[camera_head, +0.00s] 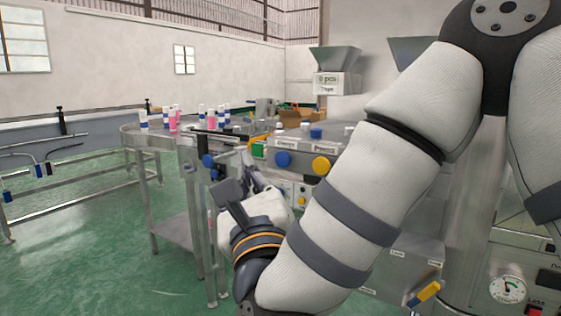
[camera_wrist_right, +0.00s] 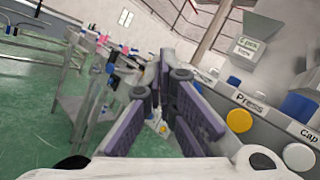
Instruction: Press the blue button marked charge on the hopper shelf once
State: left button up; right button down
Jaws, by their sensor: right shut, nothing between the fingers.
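The blue charge button (camera_head: 283,159) is on the front panel of the hopper shelf (camera_head: 345,148), under a small label, left of a yellow button (camera_head: 321,165). In the wrist view the blue button (camera_wrist_right: 197,87) is partly hidden behind a finger of my right gripper (camera_wrist_right: 160,75). That gripper is shut and empty. In the head view my right gripper (camera_head: 250,178) is in front of the shelf, below and left of the blue button, apart from it in the picture. Its fingertips are hard to make out there. My left gripper is not in view.
The yellow button (camera_wrist_right: 239,120) is marked Press; a white button (camera_wrist_right: 299,157) marked Cap is right of it. Several white and pink cans (camera_head: 172,121) stand on the round table at left. A grey hopper (camera_head: 334,58) rises behind. Green floor is free at left.

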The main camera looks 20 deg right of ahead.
aim_at(277, 160)
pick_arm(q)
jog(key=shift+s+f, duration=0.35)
pick_arm(e)
jog(key=shift+w+d, duration=0.95)
jog(key=shift+d, duration=0.25)
jog(key=shift+w+d, duration=0.95)
jog(key=shift+d, duration=0.25)
jog(key=shift+w+d, duration=0.1)
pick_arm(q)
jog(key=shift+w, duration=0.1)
pick_arm(e)
jog(key=shift+w+d, duration=0.2)
jog(key=shift+d, duration=0.05)
jog(key=shift+w+d, duration=0.3)
jog(key=shift+d, duration=0.1)
dwell(1.0)
